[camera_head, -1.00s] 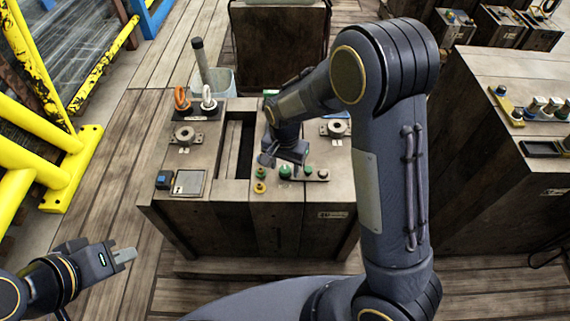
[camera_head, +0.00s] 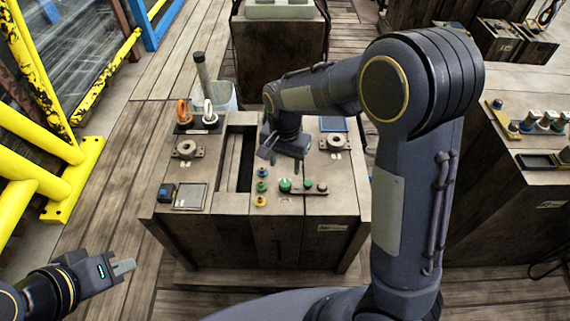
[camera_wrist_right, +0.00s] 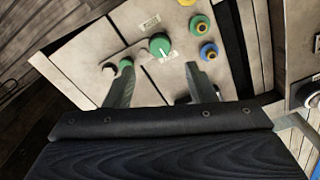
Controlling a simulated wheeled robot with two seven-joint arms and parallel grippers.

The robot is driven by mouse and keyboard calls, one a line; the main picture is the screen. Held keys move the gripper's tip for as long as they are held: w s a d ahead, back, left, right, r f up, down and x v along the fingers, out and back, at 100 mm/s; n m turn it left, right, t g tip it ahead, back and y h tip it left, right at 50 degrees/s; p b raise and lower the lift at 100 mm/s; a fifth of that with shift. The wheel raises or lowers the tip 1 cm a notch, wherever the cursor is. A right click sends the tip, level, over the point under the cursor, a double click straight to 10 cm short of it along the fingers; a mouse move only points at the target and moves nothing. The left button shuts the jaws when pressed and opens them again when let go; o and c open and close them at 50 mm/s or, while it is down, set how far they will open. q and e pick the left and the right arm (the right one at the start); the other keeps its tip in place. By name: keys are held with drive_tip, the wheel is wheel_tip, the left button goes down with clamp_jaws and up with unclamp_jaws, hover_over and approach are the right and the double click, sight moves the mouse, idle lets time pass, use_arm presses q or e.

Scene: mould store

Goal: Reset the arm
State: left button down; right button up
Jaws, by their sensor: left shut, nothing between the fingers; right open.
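My right arm reaches in from the lower right of the head view, and its gripper (camera_head: 283,158) hangs over the wooden console (camera_head: 225,188). Its two fingers show apart in the right wrist view (camera_wrist_right: 160,88), with nothing between them; the green knob (camera_wrist_right: 160,45) lies beyond them on the panel. In the head view the green knob (camera_head: 285,185) is just in front of this gripper. My left gripper (camera_head: 123,267) is shut and empty, over the floor at the lower left, away from the console.
Orange and white shackles (camera_head: 184,112) and a grey bin (camera_head: 222,95) stand at the console's back left. Yellow rails (camera_head: 75,180) are at left. A second wooden bench (camera_head: 520,75) stands at right. Plank floor (camera_head: 112,215) is clear left of the console.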

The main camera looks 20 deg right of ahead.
idle(0.3)
drive_tip(key=s+d+r+n+t+y+p, duration=0.2)
drive_tip(key=s+r+p, duration=0.3)
drive_tip(key=s+r, duration=0.6)
drive_tip(key=s+d+r+n+t+y+p, duration=0.1)
drive_tip(key=s+d+r+n+t+p, duration=0.2)
drive_tip(key=s+r, duration=0.8)
drive_tip(key=shift+d+n+t+y+p, duration=0.35)
drive_tip(key=shift+d+n+p, duration=0.25)
drive_tip(key=shift+d+p, duration=0.7)
drive_tip(key=shift+s+a, duration=0.1)
drive_tip(key=shift+a, duration=0.15)
